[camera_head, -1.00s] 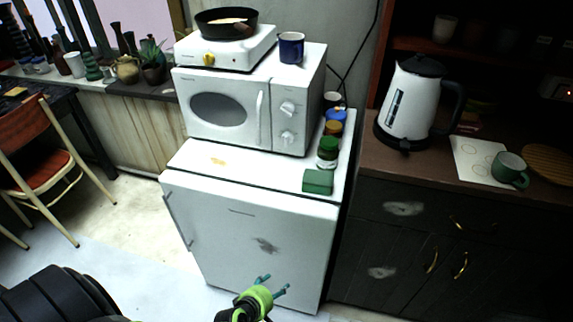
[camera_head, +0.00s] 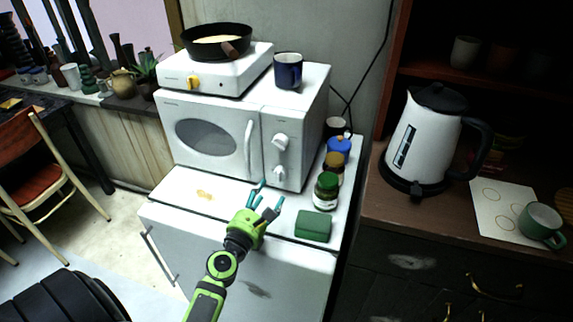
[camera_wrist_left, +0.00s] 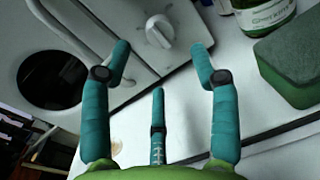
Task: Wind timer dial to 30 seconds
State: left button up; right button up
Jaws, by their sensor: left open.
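The white microwave (camera_head: 205,137) stands on a white fridge. Its right-hand panel has two white dials, an upper dial (camera_head: 280,142) and a lower dial (camera_head: 278,173). I cannot read their markings or tell which is the timer. My left gripper (camera_head: 268,195), green with teal fingers, is open and empty in front of the microwave, below the lower dial and apart from it. In the left wrist view, one white dial (camera_wrist_left: 160,30) shows beyond the spread fingers (camera_wrist_left: 160,62), which do not touch it. My right gripper is not in view.
A green sponge (camera_head: 314,225) and a green-lidded jar (camera_head: 326,190) stand on the fridge top to the right of my gripper. A hot plate (camera_head: 215,77) with a pan and a blue mug (camera_head: 288,70) sit on the microwave. The front fridge top is mostly clear.

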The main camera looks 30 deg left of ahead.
aim_at(277, 178)
pick_arm(q)
jog(key=shift+w+a+f, duration=0.1)
jog(key=shift+w+a, duration=0.1)
jog(key=shift+w, duration=0.75)
jog(key=shift+w+a+r, duration=0.1)
jog(key=shift+w+r, duration=0.1)
jog(key=shift+w, duration=0.45)
jog(key=shift+w+a+r, duration=0.1)
jog(key=shift+w+r, duration=0.05)
jog(key=shift+w, duration=0.45)
jog(key=shift+w+a+f, duration=0.1)
jog(key=shift+w, duration=0.5)
jog(key=shift+w+a+f, duration=0.1)
jog(key=shift+w, duration=0.75)
jog(key=c, duration=1.1)
jog(key=shift+c, duration=0.2)
jog(key=shift+m, duration=0.3)
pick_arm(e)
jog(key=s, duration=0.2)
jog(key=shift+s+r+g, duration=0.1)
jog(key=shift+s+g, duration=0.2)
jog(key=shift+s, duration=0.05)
